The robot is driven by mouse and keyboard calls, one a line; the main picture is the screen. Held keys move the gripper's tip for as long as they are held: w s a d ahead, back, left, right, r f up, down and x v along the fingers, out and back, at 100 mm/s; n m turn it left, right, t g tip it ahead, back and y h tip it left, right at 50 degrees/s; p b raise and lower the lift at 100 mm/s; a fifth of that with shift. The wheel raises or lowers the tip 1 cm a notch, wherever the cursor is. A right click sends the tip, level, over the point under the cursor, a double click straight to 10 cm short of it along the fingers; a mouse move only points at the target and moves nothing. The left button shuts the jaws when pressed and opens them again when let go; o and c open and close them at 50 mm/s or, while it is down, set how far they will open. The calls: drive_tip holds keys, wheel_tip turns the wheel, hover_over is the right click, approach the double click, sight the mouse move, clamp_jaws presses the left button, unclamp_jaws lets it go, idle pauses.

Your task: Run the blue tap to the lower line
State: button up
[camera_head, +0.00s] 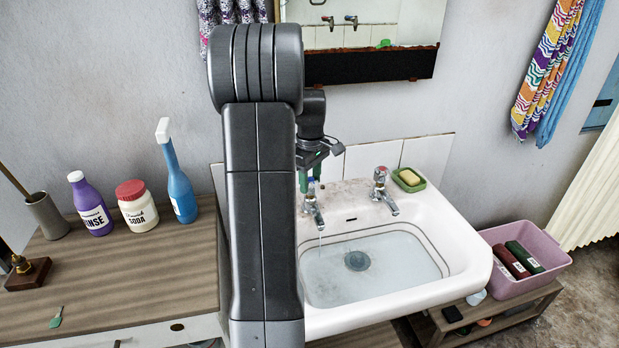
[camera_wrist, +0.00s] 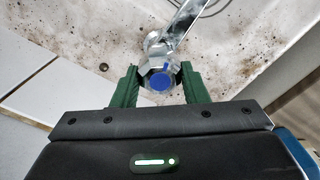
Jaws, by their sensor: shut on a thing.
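The blue tap (camera_head: 312,207) stands at the back left of the white basin (camera_head: 470,262). A thin stream of water (camera_head: 320,240) falls from its spout. My gripper (camera_head: 311,178) is over the tap. In the wrist view, the green fingers of my gripper (camera_wrist: 160,88) are shut on the tap's head, with its blue cap (camera_wrist: 160,81) between them. Clear water (camera_head: 385,270) covers the basin floor and the drain (camera_head: 357,260). Dark lines run around the basin's inner wall above the water. My arm hides the basin's left side.
A red-capped tap (camera_head: 380,188) stands to the right, beside a sponge in a green dish (camera_head: 409,180). A blue spray bottle (camera_head: 178,180), a white jar (camera_head: 137,207) and a purple bottle (camera_head: 91,205) stand on the left counter. A pink tub (camera_head: 530,280) is at right.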

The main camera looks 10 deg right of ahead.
drive_tip(key=o, duration=1)
wheel_tip(320, 180, up, 14)
drive_tip(key=shift+w+a+f+p, duration=0.1)
drive_tip(key=shift+p, duration=0.5)
